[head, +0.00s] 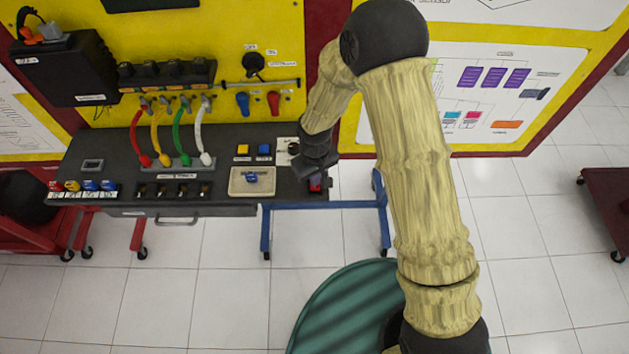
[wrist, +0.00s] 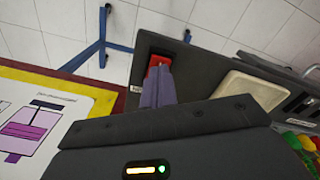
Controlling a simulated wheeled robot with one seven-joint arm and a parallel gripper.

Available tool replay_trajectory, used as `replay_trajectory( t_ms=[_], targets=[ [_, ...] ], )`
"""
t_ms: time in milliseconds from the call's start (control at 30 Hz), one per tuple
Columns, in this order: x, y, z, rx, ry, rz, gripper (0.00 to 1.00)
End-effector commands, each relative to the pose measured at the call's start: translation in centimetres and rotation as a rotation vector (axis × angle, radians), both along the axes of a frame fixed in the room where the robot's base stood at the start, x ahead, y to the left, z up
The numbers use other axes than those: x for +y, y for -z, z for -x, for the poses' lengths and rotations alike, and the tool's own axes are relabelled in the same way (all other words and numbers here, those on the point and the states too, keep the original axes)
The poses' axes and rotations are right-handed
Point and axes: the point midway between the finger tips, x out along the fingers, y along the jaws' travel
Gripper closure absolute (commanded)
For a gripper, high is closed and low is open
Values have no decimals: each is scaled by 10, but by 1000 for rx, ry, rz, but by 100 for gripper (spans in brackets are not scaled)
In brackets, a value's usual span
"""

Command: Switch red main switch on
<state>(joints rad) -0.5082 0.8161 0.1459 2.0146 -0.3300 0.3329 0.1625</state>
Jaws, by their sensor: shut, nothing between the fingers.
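The red main switch (head: 315,186) is at the right front corner of the dark bench top, partly hidden under my gripper (head: 317,177). In the wrist view the red switch (wrist: 154,71) sits in a dark housing, partly covered by my fingers. My gripper, also in the wrist view (wrist: 162,72), is shut and empty, with its fingertips over or at the switch. I cannot tell whether they touch it. The switch's rocker position is too small and covered to read.
A beige tray (head: 235,187) with a blue part in it lies left of the switch. Coloured cables and the yellow panel (head: 225,50) are at the back left.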

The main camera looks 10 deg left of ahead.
Motion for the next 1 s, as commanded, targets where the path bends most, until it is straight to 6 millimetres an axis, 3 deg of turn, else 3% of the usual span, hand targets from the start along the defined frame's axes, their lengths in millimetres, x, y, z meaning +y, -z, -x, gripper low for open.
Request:
replay_trajectory(
  t_ms=[1000],
  targets=[
    [0,10,0,0,0,0,100]
  ],
)
